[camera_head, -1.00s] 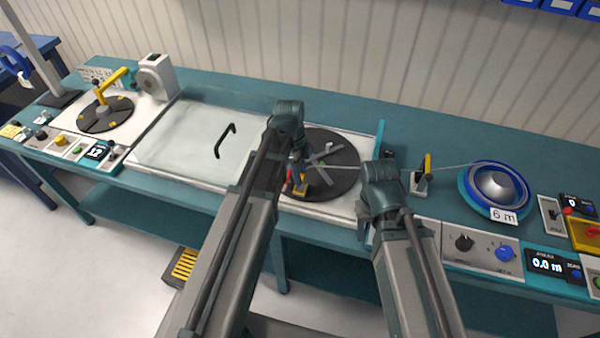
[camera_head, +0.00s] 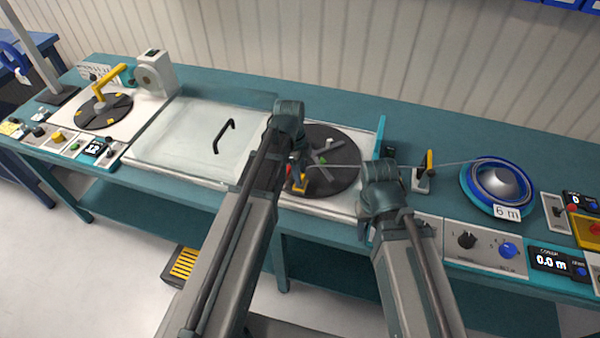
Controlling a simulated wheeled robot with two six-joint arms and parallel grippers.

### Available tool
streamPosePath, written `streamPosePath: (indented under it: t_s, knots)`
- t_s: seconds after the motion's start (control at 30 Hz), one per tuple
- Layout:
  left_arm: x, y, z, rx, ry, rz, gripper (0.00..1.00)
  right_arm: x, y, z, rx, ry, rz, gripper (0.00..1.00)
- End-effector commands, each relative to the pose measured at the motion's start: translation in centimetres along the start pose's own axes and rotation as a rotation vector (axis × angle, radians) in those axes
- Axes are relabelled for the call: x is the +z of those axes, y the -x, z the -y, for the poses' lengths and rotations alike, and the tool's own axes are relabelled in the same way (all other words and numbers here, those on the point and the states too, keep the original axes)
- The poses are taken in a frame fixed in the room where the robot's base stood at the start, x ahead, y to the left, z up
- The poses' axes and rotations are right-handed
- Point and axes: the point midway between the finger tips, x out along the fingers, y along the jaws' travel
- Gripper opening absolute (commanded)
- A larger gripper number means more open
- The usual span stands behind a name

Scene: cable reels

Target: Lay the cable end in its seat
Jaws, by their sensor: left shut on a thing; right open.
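The cable (camera_head: 448,163) runs left from the blue reel (camera_head: 466,183), which has a "6 m" tag, past a small upright guide (camera_head: 424,172) and behind my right arm to the black round plate (camera_head: 340,180). My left gripper (camera_head: 297,180) is over the left part of this plate, low and partly hidden by its own arm. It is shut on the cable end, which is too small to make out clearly. A grey cross-shaped piece (camera_head: 322,157) with a green spot lies on the plate. My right gripper (camera_head: 368,222) is open, mostly hidden by its arm, right of the plate.
A clear cover with a black handle (camera_head: 224,137) lies left of the plate. Farther left stands another black turntable with a yellow arm (camera_head: 110,76). Control panels line the front edge; the right display (camera_head: 551,260) reads 0.0 m.

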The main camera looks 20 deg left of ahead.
Motion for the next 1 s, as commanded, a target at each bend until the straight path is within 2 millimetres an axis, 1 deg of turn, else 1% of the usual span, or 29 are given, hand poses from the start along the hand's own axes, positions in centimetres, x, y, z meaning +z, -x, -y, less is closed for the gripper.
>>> streamPosePath:
  t_s: [1.0]
  knots:
    - [0.08,-0.67,0.0,0.0,0.0,0.0,0.0,-0.04,-0.67,0.06,0.0,0.0,0.0,0.5]
